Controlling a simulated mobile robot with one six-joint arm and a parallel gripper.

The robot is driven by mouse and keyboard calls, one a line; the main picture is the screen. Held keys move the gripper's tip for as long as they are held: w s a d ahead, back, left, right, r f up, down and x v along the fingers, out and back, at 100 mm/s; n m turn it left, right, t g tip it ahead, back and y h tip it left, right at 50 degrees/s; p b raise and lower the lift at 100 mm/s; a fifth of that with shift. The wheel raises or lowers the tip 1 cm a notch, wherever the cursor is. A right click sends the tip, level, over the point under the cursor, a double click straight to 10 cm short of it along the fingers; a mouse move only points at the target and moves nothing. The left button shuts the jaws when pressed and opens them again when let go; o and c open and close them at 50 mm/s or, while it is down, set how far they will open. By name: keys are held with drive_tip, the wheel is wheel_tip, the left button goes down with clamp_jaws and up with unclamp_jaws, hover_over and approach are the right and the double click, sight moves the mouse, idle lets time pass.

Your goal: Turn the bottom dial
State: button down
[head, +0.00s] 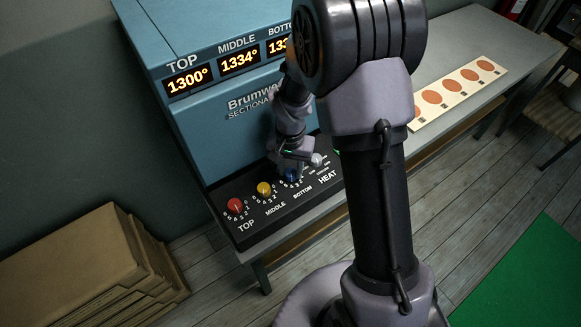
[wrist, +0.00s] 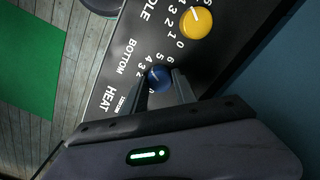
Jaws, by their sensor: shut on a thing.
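The blue bottom dial (wrist: 158,78) sits on the black control panel, above the word BOTTOM in the head view. My gripper (wrist: 160,84) is around it, with one finger on each side, shut on the dial. In the head view my gripper (head: 294,172) reaches down over the panel and mostly hides the blue dial (head: 292,175). The dial has a white pointer mark, seen in the wrist view. Numbers ring the dial, some of them hidden by the fingers.
On the same panel (head: 262,214) are the red top dial (head: 235,205) and the yellow middle dial (head: 264,188). The blue kiln box (head: 215,125) rises behind, its displays reading 1300° and 1334°; the third is partly hidden. A strip with orange discs (head: 415,124) lies on the bench at right.

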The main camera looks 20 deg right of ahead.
sight(290, 172)
drive_tip(key=shift+n+p, duration=0.35)
drive_tip(key=shift+n, duration=1.75)
drive_tip(key=c, duration=1)
unclamp_jaws()
drive_tip(key=shift+r, duration=0.1)
wheel_tip(290, 172, up, 17)
drive_tip(key=p, duration=0.5)
drive_tip(key=shift+r, duration=0.15)
